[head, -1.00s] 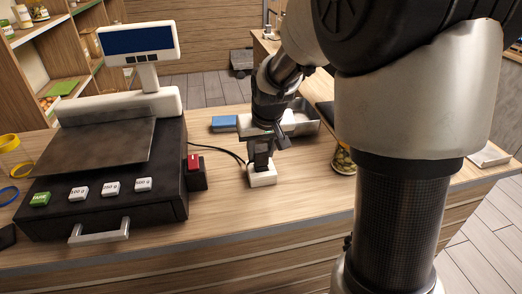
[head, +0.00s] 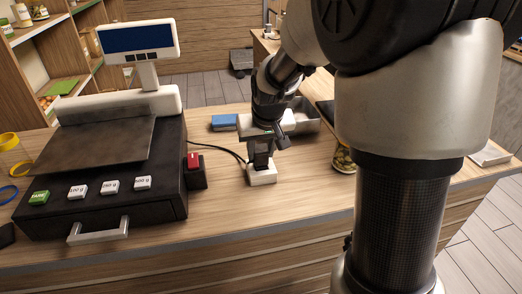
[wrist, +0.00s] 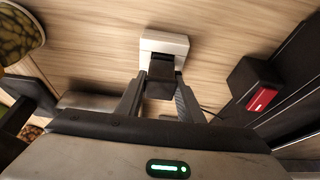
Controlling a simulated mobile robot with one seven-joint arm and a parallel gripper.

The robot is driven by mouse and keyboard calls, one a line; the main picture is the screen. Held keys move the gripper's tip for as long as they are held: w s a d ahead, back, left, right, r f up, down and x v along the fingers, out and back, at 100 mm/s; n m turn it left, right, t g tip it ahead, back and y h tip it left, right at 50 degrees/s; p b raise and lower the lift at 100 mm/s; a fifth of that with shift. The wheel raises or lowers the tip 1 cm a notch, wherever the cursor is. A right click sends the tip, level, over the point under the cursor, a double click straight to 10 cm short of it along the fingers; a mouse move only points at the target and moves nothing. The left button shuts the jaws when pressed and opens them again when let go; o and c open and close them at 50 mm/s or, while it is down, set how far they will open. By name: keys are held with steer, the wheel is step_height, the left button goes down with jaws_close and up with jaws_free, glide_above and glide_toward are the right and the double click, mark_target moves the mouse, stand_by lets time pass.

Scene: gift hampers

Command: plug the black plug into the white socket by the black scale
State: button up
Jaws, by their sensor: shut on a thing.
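The white socket (head: 262,177) stands on the wooden counter just right of the black scale (head: 110,185). In the wrist view the socket (wrist: 178,44) is at the top middle. My gripper (head: 262,155) is right above it, shut on the black plug (wrist: 160,88), which lies between the two fingers. The plug's far end meets or overlaps the socket in both views. The contact face is hidden, so I cannot tell how deep it sits. A black cable (head: 222,149) runs from behind the scale towards the plug.
A red switch on a black box (head: 194,162) sits between the scale and the socket. A blue block (head: 224,122) and a metal tray (head: 305,115) lie behind. A jar (head: 343,160) stands to the right. The counter in front of the socket is clear.

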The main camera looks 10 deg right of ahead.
steer(key=shift+f, duration=0.2)
stand_by(0.5)
steer(key=o, duration=1.3)
steer(key=shift+r, duration=0.1)
steer(key=shift+p+v, duration=1.8)
steer(key=shift+v, duration=1.65)
